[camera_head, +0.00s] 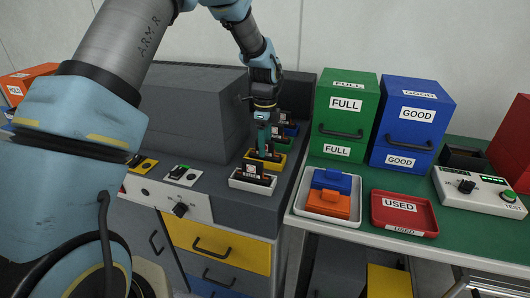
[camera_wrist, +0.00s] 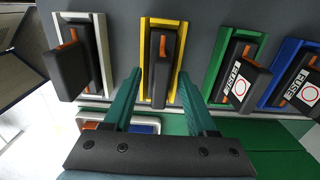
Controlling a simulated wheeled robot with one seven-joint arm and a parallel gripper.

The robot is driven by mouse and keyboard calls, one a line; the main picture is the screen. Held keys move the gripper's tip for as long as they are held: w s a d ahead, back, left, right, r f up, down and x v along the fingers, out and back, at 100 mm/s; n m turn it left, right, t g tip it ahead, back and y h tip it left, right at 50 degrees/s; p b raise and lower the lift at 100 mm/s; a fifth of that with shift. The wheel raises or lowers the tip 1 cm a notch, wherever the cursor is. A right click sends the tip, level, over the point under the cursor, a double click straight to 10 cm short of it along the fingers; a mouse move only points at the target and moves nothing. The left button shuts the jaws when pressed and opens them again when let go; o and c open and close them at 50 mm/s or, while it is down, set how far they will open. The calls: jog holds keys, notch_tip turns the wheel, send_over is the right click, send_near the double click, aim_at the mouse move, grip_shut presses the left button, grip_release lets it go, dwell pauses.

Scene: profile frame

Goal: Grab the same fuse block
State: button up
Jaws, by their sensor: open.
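Several dark fuse blocks stand in coloured holders on the grey bench. In the wrist view, one block (camera_wrist: 160,62) with an orange strip sits in the yellow holder (camera_wrist: 176,30). My gripper (camera_wrist: 160,84) is open, its two teal fingers either side of this block's near end; contact cannot be seen. Another block (camera_wrist: 70,68) is in the white holder (camera_wrist: 104,45) to the left. Labelled blocks sit in the green holder (camera_wrist: 217,50) and blue holder (camera_wrist: 284,55) to the right. In the head view, my gripper (camera_head: 263,150) points down over the yellow holder (camera_head: 278,169).
A white tray (camera_head: 313,211) with blue and orange pieces and a red USED tray (camera_head: 405,222) are on the green table. Green FULL boxes (camera_head: 345,105) and blue GOOD boxes (camera_head: 412,120) stand behind. A tester (camera_head: 470,190) is at right. A grey housing (camera_head: 195,110) rises left of the holders.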

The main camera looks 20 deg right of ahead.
grip_shut()
dwell(0.4)
